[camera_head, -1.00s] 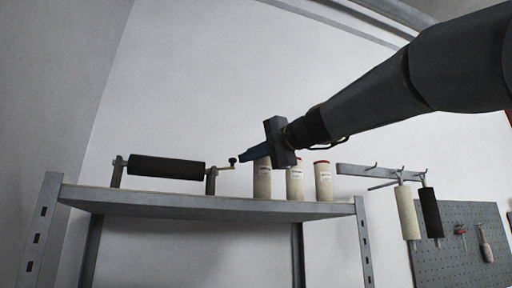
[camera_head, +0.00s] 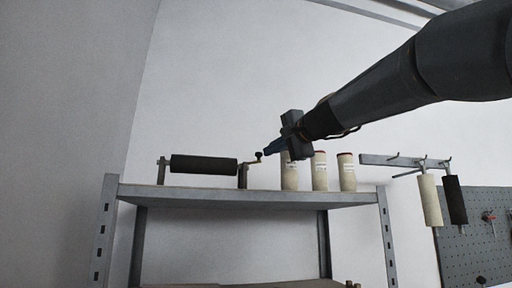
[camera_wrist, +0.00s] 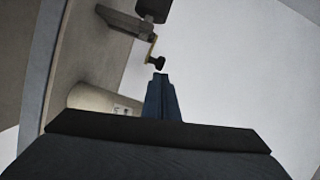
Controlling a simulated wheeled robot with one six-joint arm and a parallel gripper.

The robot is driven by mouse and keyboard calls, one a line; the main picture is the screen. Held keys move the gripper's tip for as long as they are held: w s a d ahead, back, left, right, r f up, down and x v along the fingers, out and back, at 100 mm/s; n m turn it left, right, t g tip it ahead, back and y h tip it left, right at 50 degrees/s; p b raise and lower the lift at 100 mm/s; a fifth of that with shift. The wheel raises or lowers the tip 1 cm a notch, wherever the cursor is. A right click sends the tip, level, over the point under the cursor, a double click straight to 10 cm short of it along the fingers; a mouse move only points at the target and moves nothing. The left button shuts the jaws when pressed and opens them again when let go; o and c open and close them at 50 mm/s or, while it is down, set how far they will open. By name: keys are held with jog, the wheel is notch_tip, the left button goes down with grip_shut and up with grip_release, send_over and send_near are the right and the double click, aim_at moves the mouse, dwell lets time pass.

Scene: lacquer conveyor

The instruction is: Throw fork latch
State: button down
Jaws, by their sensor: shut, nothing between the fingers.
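A black roller (camera_head: 203,165) lies across two upright supports on the shelf in the head view. A small crank arm with a black knob (camera_head: 258,155) sticks out at its right end, by the right support (camera_head: 243,176). The knob also shows in the wrist view (camera_wrist: 156,62), just beyond my fingertips. My gripper (camera_head: 268,151) comes from the right, its blue fingers shut and empty, pointing left at the knob. A small gap shows between fingertips and knob in the wrist view. I cannot make out which part is the fork latch.
Several pale cylinders, one partly behind my gripper, including a cylinder (camera_head: 319,171) and another (camera_head: 346,172), stand on the metal shelf (camera_head: 240,198). A wall rack (camera_head: 390,160) holds a pale roller (camera_head: 429,200) and a black roller (camera_head: 455,200). A pegboard (camera_head: 478,235) hangs at the right.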

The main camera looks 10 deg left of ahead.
jog(key=s+a, duration=0.1)
jog(key=s+a+b, duration=0.1)
jog(key=s, duration=0.1)
jog(key=shift+s+a, duration=0.25)
jog(key=shift+d, duration=0.1)
dwell(1.2)
